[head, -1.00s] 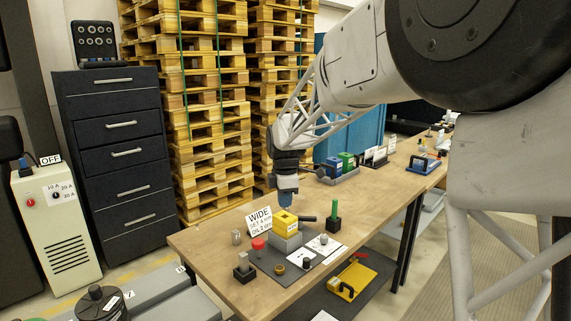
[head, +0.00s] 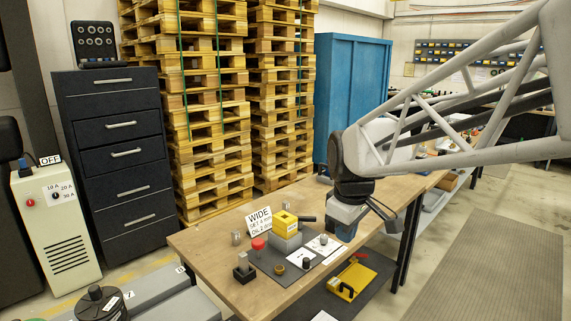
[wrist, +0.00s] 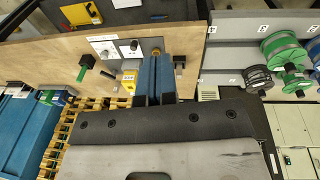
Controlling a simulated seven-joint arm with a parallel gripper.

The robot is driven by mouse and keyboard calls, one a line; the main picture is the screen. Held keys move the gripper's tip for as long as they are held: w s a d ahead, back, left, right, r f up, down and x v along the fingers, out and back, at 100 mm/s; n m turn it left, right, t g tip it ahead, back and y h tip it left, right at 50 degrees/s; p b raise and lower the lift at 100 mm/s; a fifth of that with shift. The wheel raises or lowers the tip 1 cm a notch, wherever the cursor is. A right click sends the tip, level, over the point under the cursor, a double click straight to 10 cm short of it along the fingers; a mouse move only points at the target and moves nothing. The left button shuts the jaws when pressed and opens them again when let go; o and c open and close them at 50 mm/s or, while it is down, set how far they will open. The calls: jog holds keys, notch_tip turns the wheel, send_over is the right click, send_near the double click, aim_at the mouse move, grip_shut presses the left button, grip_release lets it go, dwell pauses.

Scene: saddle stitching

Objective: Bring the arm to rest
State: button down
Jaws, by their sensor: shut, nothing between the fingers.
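My gripper (head: 346,232) is over the right part of the wooden table (head: 215,250) in the head view, to the right of the small work pieces and clear of them. In the wrist view my gripper (wrist: 154,98) shows two blue fingers side by side, closed together with nothing held between them. My arm reaches in from the right side of the head view. The fingertips are partly hidden behind the wrist in the head view.
A yellow tray (head: 352,281) lies below the edge. Pallets (head: 210,110) and a blue cabinet (head: 350,80) stand behind.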

jog(key=s+d+f+m, duration=0.2)
jog(key=s+m, duration=0.3)
jog(key=s, duration=0.5)
jog(key=s+d+f+m, duration=0.3)
jog(key=s+d+m, duration=0.1)
jog(key=s, duration=0.7)
jog(key=shift+f+m+t, duration=0.2)
jog(key=shift+m+t, duration=0.2)
